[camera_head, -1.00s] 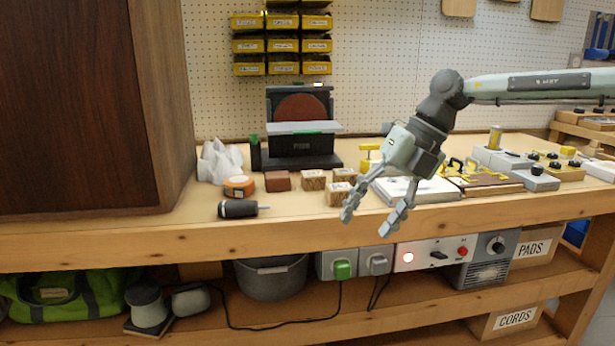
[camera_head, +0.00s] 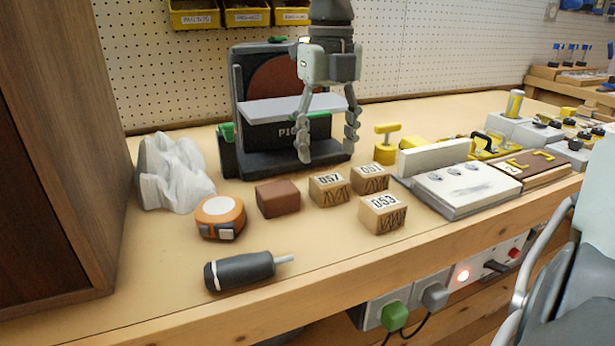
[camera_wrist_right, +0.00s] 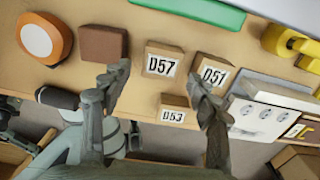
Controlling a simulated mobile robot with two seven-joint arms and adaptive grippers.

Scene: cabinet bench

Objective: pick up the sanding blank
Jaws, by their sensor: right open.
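Three pale wooden blocks with number labels stand on the bench: D57 (camera_head: 329,190), D51 (camera_head: 370,179) and D53 (camera_head: 382,213). A plain reddish-brown block (camera_head: 278,198) sits just left of D57. I cannot tell which of these is called the sanding blank. My right gripper (camera_head: 327,150) is open and empty, pointing down above and behind the blocks, before the sander. In the right wrist view, block D57 (camera_wrist_right: 163,61) shows between the spread fingers, with D51 (camera_wrist_right: 212,72) by the right finger and D53 (camera_wrist_right: 177,110) nearer. My left gripper is not in view.
A disc sander (camera_head: 285,135) stands behind the blocks. A white fixture (camera_head: 465,188) is close on the right. The front bench strip is mostly clear.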

